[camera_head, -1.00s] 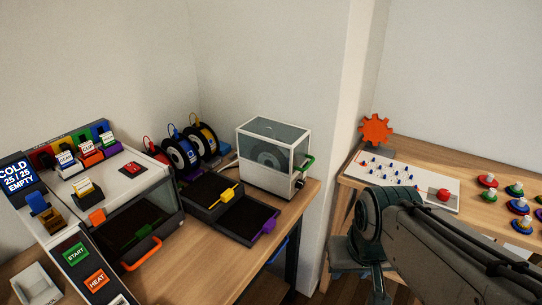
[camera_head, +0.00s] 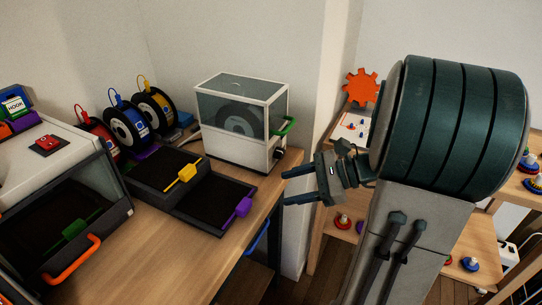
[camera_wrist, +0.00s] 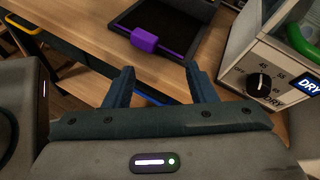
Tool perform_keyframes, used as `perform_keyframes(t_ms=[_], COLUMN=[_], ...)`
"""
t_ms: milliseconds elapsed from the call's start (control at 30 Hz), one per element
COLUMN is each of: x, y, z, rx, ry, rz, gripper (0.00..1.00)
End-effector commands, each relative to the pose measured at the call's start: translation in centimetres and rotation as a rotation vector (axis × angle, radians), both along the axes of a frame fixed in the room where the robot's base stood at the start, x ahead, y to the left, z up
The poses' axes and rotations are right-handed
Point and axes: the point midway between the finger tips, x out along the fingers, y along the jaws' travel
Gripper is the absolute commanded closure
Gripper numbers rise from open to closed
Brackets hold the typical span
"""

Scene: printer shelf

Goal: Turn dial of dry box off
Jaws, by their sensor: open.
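The dry box (camera_head: 239,120) is a white case with a clear window and a green handle (camera_head: 284,126), at the back right of the wooden table. Its black dial (camera_head: 278,153) is on the side facing my gripper. My gripper (camera_head: 284,187) is open and empty, off the table's right edge, below and to the right of the dial. In the wrist view its fingers (camera_wrist: 158,88) are apart, left of the dial and not touching it.
Two black trays with yellow (camera_head: 183,172) and purple (camera_head: 238,207) clips lie in front of the dry box. Filament spools (camera_head: 129,127) stand behind them. A printer with an orange handle (camera_head: 72,259) is at left. A second table with an orange gear (camera_head: 361,86) is at right.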

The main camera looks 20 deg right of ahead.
Motion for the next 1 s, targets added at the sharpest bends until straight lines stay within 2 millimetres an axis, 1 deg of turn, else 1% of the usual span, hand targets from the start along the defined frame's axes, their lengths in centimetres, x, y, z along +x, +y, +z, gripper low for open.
perform_keyframes(t_ms=[33,67,100,200,300,367,467,567,900,1000], x=[1.0,1.5,2.0,2.7,2.9,3.0,3.5,4.5,9.8,11.1], y=[-2.7,-4.1,-5.9,-9.7,-12.1,-12.9,-12.9,-11.9,-7.1,-5.9], z=[-1.9,-2.1,-2.3,-2.7,-2.9,-2.8,-2.7,-2.7,-2.7,-2.7], rx=[0.105,0.16,0.228,0.358,0.434,0.458,0.471,0.471,0.468,0.468], ry=[0.008,0.005,-0.001,-0.023,-0.044,-0.053,-0.058,-0.057,-0.057,-0.057], rz=[-0.111,-0.165,-0.231,-0.357,-0.429,-0.453,-0.464,-0.461,-0.46,-0.461], gripper=[0.49,0.49,0.49,0.49,0.49,0.49,0.49,0.49,0.49,0.49])
